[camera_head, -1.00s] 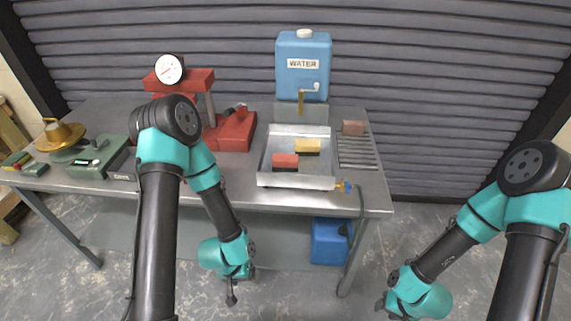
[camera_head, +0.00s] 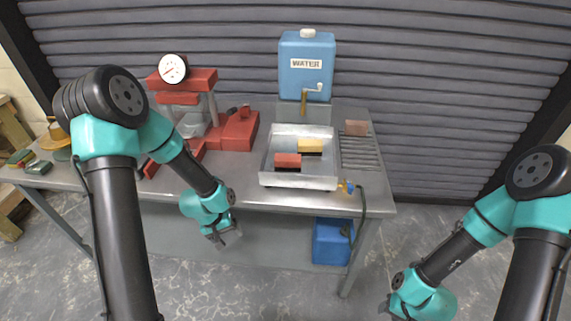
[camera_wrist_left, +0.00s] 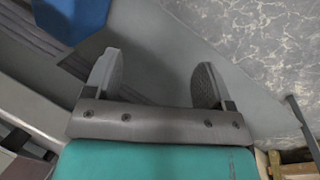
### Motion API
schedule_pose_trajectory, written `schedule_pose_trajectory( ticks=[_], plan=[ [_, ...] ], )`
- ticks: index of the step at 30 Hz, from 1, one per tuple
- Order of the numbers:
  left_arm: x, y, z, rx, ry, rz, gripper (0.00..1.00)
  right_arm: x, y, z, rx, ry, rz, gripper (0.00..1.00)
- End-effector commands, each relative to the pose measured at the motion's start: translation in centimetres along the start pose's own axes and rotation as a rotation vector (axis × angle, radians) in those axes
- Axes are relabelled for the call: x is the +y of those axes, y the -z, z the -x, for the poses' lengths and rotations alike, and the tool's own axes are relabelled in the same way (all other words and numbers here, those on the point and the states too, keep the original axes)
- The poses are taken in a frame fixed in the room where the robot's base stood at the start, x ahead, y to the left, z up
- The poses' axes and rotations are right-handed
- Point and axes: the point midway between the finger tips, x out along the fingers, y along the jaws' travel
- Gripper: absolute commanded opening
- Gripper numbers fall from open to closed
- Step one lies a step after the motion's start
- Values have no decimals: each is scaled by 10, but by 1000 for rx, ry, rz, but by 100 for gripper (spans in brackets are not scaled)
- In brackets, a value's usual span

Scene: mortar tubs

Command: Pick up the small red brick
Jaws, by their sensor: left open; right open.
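A small dull red-brown brick (camera_head: 356,128) lies on the slatted rack at the right end of the table. A brighter red block (camera_head: 288,160) with a dark lower part sits in the metal tray (camera_head: 300,183), beside a yellow block (camera_head: 311,146). I cannot tell for certain which red piece is the named one. My left gripper (camera_head: 229,239) is in front of the table, below its top and left of the tray. In the left wrist view its fingers (camera_wrist_left: 157,68) are apart with nothing between them. My right gripper (camera_head: 386,309) is low at the right, away from the table, empty.
A blue water tank (camera_head: 305,75) stands behind the tray. A red press (camera_head: 186,82) is at the table's left. A blue can (camera_head: 332,242) stands beneath the table.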

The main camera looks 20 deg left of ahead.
Motion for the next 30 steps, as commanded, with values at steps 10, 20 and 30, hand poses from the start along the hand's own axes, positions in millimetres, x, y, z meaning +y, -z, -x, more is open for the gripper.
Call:
schedule_pose_trajectory(
  ticks=[10, 20, 30],
  plan=[
    [-27, 46, 84, 24, 46, 169, 77, 0, 0, 0, 0, 0, 0, 43],
    [-5, 82, 129, 12, 94, -1, 77, 0, 0, 0, 0, 0, 0, 43],
    [81, 125, 154, -39, 147, -544, 77, 0, 0, 0, 0, 0, 0, 43]
  ],
)
